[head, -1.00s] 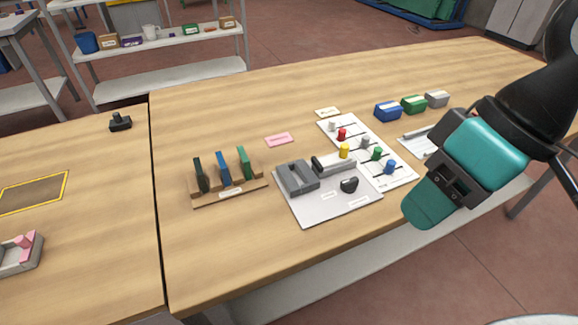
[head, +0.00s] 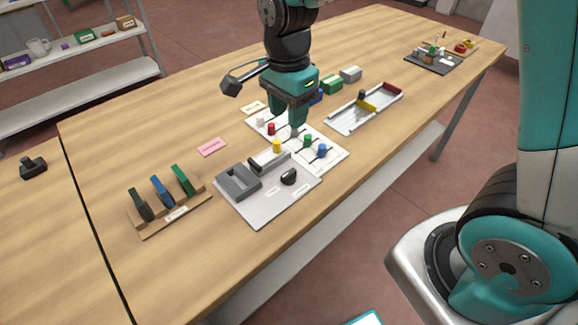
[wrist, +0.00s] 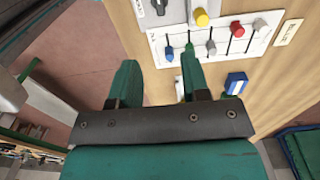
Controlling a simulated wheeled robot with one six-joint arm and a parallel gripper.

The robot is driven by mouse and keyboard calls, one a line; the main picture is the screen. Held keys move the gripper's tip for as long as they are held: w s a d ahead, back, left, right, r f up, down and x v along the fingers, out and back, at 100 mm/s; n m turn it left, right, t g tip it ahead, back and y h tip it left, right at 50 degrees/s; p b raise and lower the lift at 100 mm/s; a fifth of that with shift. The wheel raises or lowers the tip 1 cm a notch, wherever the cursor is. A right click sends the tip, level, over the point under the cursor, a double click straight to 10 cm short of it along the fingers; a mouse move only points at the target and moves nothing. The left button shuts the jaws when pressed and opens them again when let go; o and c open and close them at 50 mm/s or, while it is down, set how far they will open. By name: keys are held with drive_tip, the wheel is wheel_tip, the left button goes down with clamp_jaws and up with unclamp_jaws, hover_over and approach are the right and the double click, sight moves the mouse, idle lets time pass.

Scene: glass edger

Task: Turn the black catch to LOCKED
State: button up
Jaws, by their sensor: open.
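The black catch (head: 289,177) is a small rounded knob on the front right of a light grey plate (head: 262,208). The plate has small white labels, too small to read, so I cannot tell the catch's setting. A dark knob that looks like the catch shows at the top edge of the wrist view (wrist: 158,7), partly cut off. My gripper (head: 285,117) points down above the white slider panel, behind the catch and apart from it. In the wrist view its two green fingers (wrist: 158,75) are spread, with nothing held between them.
A grey block (head: 238,182) is on the plate's left. The white slider panel (head: 330,158) with coloured knobs adjoins the plate behind. A wooden rack (head: 180,215) with coloured upright pieces stands left. A divided tray (head: 375,112) lies right. The table in front of the plate is clear.

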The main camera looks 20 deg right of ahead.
sight(289, 173)
wheel_tip(289, 173, down, 17)
drive_tip(key=shift+r, duration=0.1)
idle(0.3)
clamp_jaws()
